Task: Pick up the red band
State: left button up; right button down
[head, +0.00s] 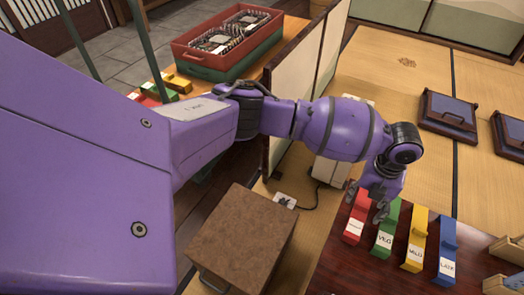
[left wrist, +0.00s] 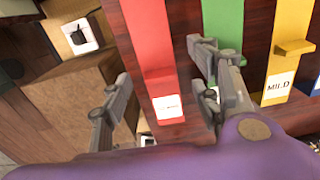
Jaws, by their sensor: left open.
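The red band (head: 355,226) lies at the left end of a row of coloured bands on the dark red-brown table (head: 335,268). It has a white label at its near end. In the left wrist view the red band (left wrist: 148,38) runs up the picture between the fingers. My left gripper (head: 366,202) is open and empty, above the red band. In the left wrist view its fingers (left wrist: 160,66) stand apart on either side of the band, the right one near the green band (left wrist: 223,22). Contact cannot be told. My right gripper is not in view.
Green (head: 386,232), yellow (head: 415,240) and blue (head: 447,250) bands lie to the right of the red one. A brown box (head: 240,240) stands left of the table. A low partition (head: 300,85) and a red crate (head: 212,58) are farther back.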

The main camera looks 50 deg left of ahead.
aim_at(363, 205)
pick_arm(q)
notch_tip(363, 205, down, 4)
jog(key=shift+s+r+b, duration=0.1)
jog(key=shift+s+b, duration=0.05)
jog(key=shift+b, duration=0.5)
jog(key=shift+r, duration=0.1)
jog(key=c, duration=0.9)
jog(key=shift+r, duration=0.2)
